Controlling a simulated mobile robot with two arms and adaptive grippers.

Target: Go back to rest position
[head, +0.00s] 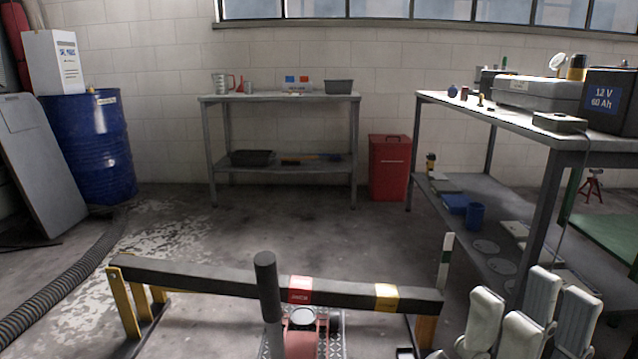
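My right gripper (532,318) is at the bottom right corner, with its pale grey fingers pointing up. The fingers stand apart with a gap between them, and nothing shows between them. Its lower part is cut off by the picture's edge. My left gripper is not in view.
A dark beam (215,280) with red and yellow bands crosses the foreground, left of my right gripper. A dark upright post (268,290) and a red device (303,340) stand at it. The workbench (590,143) rises behind my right gripper. Open floor (270,225) lies beyond the beam.

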